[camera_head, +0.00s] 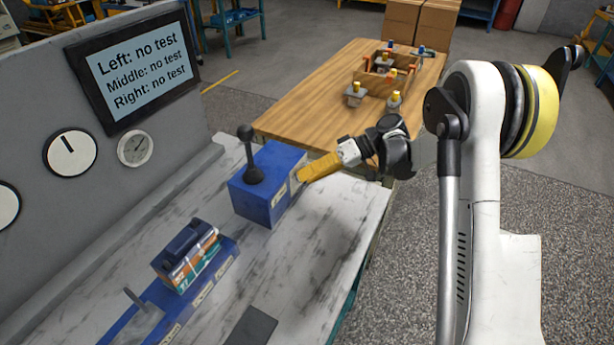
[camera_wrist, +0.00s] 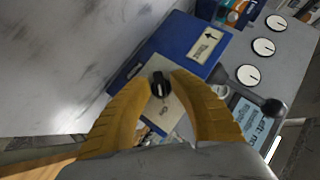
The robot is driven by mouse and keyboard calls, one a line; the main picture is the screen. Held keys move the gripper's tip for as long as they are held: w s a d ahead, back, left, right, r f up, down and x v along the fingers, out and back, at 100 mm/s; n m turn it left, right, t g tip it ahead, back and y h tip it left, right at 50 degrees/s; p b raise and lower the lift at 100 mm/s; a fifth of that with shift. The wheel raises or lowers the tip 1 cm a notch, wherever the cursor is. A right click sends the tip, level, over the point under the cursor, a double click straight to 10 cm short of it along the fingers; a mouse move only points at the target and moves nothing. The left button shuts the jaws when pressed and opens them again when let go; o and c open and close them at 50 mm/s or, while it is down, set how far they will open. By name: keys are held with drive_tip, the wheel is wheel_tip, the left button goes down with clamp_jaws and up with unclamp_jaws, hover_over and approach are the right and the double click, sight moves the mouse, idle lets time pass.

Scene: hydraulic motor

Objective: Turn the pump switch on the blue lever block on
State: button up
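The blue lever block (camera_head: 252,199) stands on the marbled bench, with a black ball-topped lever (camera_head: 246,150) upright on it. The block also shows in the wrist view (camera_wrist: 183,38). The pump switch (camera_wrist: 160,86) is a small black knob on a pale plate on the block's side. In the head view my gripper (camera_head: 300,178) hides the switch. My gripper has yellow fingers and reaches the block from the right. In the wrist view the fingertips (camera_wrist: 161,76) are apart, one on each side of the knob. Whether they touch it is unclear.
A screen (camera_head: 142,64) on the grey panel reads "no test" for Left, Middle and Right. Gauges (camera_head: 135,148) sit below it. A second blue base with a motor-like unit (camera_head: 187,254) stands nearer. A wooden table (camera_head: 310,100) with parts is behind.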

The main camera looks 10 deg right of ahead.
idle(0.3)
drive_tip(key=v, duration=1.2)
drive_tip(key=shift+w+a, duration=0.1)
drive_tip(key=s+a+r+m+t+h, duration=0.3)
drive_tip(key=s+r+m+h, duration=0.3)
drive_tip(key=s, duration=0.4)
drive_tip(key=s+d+t+h, duration=0.2)
drive_tip(key=s+h, duration=0.1)
drive_tip(key=s, duration=0.5)
drive_tip(key=s+d+m+t+h, duration=0.1)
drive_tip(key=s+d+t+h, duration=0.1)
drive_tip(key=s, duration=0.6)
drive_tip(key=shift+s+d+f+t+h, duration=0.2)
drive_tip(key=shift+d+f+t+h, duration=0.1)
drive_tip(key=shift+d+h, duration=0.25)
